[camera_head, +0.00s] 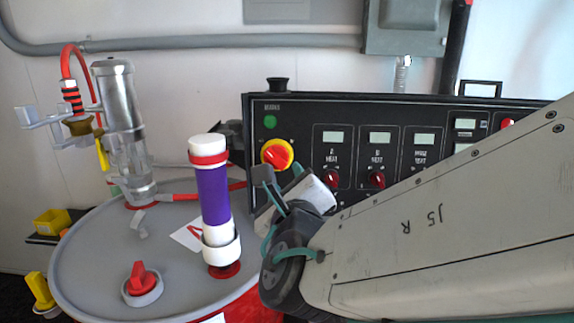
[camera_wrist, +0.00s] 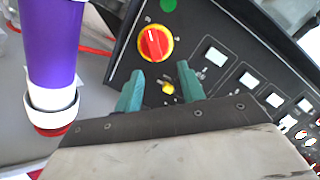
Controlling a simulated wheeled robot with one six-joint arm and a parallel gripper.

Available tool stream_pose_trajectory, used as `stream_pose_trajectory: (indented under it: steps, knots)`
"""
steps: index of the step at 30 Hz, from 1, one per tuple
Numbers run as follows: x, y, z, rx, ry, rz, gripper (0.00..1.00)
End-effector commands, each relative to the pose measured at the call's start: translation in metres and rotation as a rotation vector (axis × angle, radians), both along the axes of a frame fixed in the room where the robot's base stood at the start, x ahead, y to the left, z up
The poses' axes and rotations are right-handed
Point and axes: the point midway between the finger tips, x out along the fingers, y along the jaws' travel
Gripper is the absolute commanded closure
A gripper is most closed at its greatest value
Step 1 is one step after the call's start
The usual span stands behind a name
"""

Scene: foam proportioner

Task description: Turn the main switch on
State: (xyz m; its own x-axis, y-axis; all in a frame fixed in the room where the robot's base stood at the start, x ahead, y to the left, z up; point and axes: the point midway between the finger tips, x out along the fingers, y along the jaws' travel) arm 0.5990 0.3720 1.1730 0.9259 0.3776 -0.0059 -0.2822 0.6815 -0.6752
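The main switch (camera_head: 277,154) is a red knob on a yellow round plate, at the upper left of the black control panel (camera_head: 300,115). In the wrist view the switch (camera_wrist: 155,43) shows above and between my gripper's fingers. My gripper (camera_wrist: 160,88) has two green fingers spread apart with nothing between them. In the head view my gripper (camera_head: 267,190) is just below the switch, partly hidden by my wrist. I cannot tell how far it is from the panel.
A purple and white cylinder (camera_head: 214,195) stands on the grey drum lid (camera_head: 95,260), left of my gripper. A metal pump with a clear cup (camera_head: 120,110) stands farther left. A green light (camera_head: 270,122) sits above the switch, and red heat knobs (camera_head: 331,177) lie to its right.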

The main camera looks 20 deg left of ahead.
Motion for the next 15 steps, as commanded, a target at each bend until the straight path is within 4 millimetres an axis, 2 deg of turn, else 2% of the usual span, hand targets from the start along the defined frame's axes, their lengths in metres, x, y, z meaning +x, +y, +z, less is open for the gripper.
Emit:
stream_pose_trajectory:
  steps: [1, 4, 15]
  knots:
    - [-0.002, 0.008, -0.001, -0.018, -0.011, 0.021, 0.61]
    - [0.006, 0.015, -0.001, -0.029, -0.019, 0.032, 0.61]
    - [0.057, 0.036, -0.001, -0.025, -0.017, 0.028, 0.61]
